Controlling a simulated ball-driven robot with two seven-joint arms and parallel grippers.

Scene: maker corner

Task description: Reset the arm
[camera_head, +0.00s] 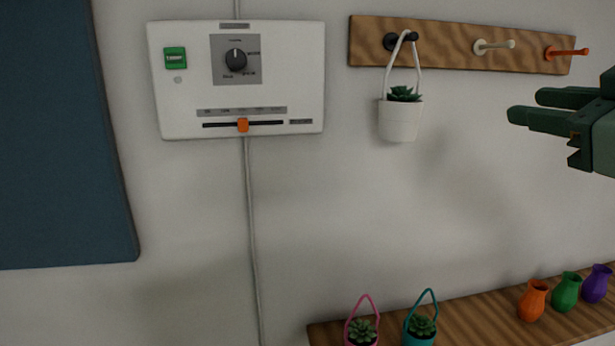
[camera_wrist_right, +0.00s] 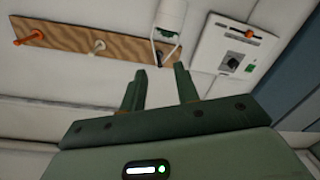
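My right gripper (camera_head: 530,108) is dark green and comes in from the right edge in the head view, in front of the wall and below the peg board. In the right wrist view its two fingers (camera_wrist_right: 160,88) stand apart with nothing between them, so it is open and empty. It touches nothing that I can see. The white hanging planter (camera_head: 400,120) with a succulent hangs by its strap from the dark peg (camera_head: 390,42), to the left of the gripper. My left gripper is not in view.
A wooden peg board (camera_head: 445,42) also has a cream peg (camera_head: 490,46) and an orange peg (camera_head: 567,53). A white control panel (camera_head: 295,70) is on the wall. Below, a wooden shelf (camera_head: 470,320) holds two planters and orange, green and purple vases. A blue board (camera_head: 60,140) is at left.

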